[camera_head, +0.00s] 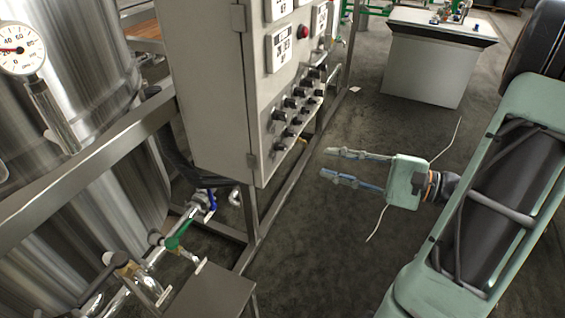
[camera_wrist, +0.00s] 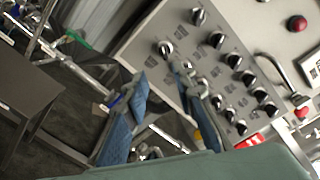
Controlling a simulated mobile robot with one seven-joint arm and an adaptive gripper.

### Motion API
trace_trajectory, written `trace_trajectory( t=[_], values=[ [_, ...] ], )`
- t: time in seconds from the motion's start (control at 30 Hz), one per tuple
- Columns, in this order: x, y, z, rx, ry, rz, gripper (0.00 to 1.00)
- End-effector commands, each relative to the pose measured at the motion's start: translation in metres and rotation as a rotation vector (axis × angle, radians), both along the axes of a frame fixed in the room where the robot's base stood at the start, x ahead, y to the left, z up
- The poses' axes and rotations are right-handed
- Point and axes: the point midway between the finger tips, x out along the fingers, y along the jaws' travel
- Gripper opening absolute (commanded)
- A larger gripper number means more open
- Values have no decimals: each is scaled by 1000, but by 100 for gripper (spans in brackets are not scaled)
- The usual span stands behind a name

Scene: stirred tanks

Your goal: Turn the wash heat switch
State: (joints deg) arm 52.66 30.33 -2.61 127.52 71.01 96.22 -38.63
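The grey control cabinet (camera_head: 215,90) stands left of centre in the head view, with several black rotary switches (camera_head: 290,103) on the lower part of its front. The wrist view shows its panel (camera_wrist: 160,22) tilted, with the switches (camera_wrist: 217,40) in rows. The labels are too small to read, so I cannot tell which is the wash heat switch. My gripper (camera_head: 336,164) is right of the cabinet, its fingers pointing toward the switches with a gap between them.
Steel tanks (camera_head: 70,110) with a gauge (camera_head: 20,48) and pipes with a green valve handle (camera_head: 178,236) are at the left. A white-sided bench (camera_head: 425,65) stands behind. The floor around my gripper is clear.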

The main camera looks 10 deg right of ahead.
Motion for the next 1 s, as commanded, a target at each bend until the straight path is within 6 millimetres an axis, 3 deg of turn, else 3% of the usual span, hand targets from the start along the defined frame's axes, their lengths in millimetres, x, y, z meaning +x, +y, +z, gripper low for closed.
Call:
trace_trajectory(
  t=[0.27, 0.7, 1.0],
  values=[
    [12, 12, 5, 28, -43, -15, 25],
    [57, 75, 4, 26, -40, -14, 25],
    [67, 87, 5, 27, -38, -18, 25]
  ],
)
